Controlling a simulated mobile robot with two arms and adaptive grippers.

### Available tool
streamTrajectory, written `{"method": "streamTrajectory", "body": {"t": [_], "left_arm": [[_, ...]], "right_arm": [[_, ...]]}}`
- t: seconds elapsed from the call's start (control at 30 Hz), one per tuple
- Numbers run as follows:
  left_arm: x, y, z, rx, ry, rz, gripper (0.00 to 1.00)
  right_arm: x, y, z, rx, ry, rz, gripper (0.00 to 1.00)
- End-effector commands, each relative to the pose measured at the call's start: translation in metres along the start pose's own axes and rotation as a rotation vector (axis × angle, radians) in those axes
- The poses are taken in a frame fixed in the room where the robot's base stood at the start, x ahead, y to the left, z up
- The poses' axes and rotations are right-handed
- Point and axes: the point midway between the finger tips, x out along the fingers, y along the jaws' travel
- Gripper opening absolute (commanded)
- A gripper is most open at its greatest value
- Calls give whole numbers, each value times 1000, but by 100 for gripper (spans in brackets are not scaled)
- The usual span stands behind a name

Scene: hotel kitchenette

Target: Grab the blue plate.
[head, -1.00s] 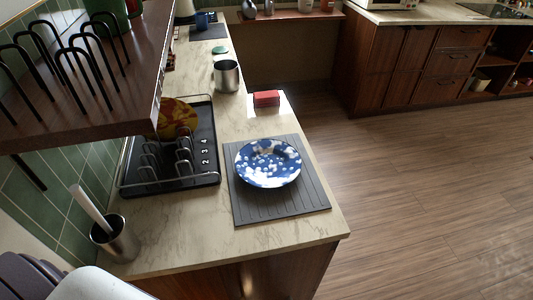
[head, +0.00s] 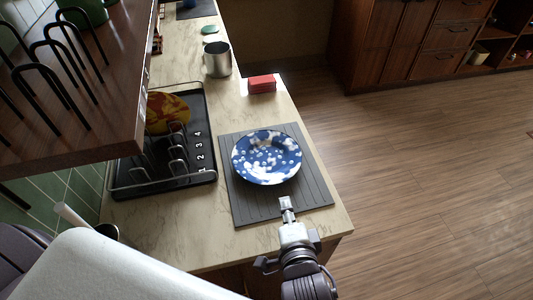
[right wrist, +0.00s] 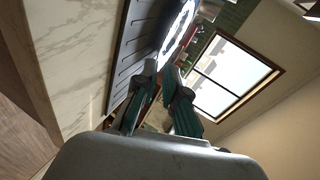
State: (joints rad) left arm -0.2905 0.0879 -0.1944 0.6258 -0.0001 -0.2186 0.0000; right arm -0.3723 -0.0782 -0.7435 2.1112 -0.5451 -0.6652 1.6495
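The blue plate (head: 267,157), with white blotches and spots, lies on a dark grey ribbed mat (head: 245,205) on the counter. My right gripper (head: 287,203) is over the mat's front edge, just short of the plate's near rim and apart from it. In the right wrist view its two fingers (right wrist: 160,72) stand apart with nothing held between them. The plate (right wrist: 180,30) shows there edge-on beyond the fingertips, partly cut off by the frame. My left gripper is not in view.
A black dish rack (head: 165,180) with a red-yellow plate (head: 167,112) stands left of the mat. A red block (head: 262,84) and a metal mug (head: 217,60) are behind. A wooden shelf (head: 100,130) overhangs the left side. Open floor lies right of the counter.

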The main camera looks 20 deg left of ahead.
Motion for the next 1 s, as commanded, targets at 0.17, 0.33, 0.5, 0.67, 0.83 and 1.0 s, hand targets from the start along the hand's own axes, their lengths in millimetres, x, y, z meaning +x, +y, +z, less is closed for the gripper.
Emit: {"method": "streamTrajectory", "body": {"t": [0.17,0.33,0.5,0.67,0.83,1.0], "left_arm": [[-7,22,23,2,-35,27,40],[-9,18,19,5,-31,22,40],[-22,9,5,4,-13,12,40],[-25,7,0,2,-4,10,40],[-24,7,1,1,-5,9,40],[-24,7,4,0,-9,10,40]], "right_arm": [[28,-1,-1,-2,1,-2,10],[38,-2,-2,-3,1,-1,10],[61,-6,-7,-7,1,-1,10],[82,-3,-6,-4,0,0,10],[87,-1,-6,-1,0,0,10],[86,-1,-6,-1,0,0,4]]}}
